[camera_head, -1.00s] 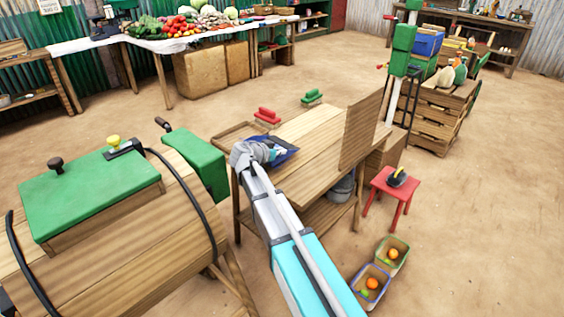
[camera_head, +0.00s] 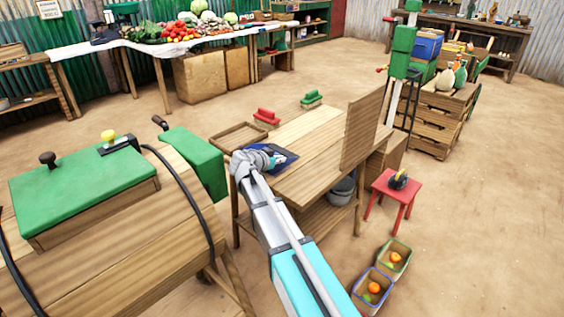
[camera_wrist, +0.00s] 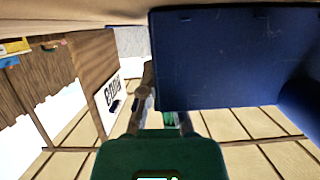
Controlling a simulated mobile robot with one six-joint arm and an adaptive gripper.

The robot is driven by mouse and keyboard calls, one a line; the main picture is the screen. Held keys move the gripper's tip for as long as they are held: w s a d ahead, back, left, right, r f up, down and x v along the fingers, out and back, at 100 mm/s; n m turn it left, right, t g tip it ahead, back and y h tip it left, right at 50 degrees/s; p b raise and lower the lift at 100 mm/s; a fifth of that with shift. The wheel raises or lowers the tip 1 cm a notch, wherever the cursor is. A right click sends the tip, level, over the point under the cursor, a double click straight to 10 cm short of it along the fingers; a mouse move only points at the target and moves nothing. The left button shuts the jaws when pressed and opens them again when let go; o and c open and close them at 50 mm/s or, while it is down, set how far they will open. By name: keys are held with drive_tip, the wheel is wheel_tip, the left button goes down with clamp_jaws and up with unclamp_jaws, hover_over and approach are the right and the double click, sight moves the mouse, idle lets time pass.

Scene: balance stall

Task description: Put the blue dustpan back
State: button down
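The blue dustpan (camera_head: 283,159) is at the end of my arm, over the left part of the wooden workbench (camera_head: 312,182). In the wrist view the dustpan (camera_wrist: 215,60) fills the upper right, its broad pan beyond the fingers. My gripper (camera_head: 264,158) appears closed on the dustpan's handle end; the fingers also show in the wrist view (camera_wrist: 165,112), where the grip itself is mostly hidden. Planks show below the pan. I cannot tell whether the pan touches the benchtop.
A shallow wooden tray (camera_head: 222,141) is at the bench's far left corner, and an upright board (camera_head: 361,130) stands on its right. A green-lidded wooden barrel (camera_head: 120,245) is to the left. A red stool (camera_head: 398,184) and fruit crates (camera_head: 373,287) are right.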

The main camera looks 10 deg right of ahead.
drive_tip(key=c, duration=1.3)
unclamp_jaws()
drive_tip(key=shift+f, duration=0.1)
drive_tip(key=o, duration=0.5)
drive_tip(key=shift+s+a+r+p, duration=0.3)
drive_tip(key=shift+s+a+r, duration=0.05)
drive_tip(key=shift+a+r, duration=0.1)
drive_tip(key=shift+p+v, duration=1.15)
drive_tip(key=shift+v, duration=2)
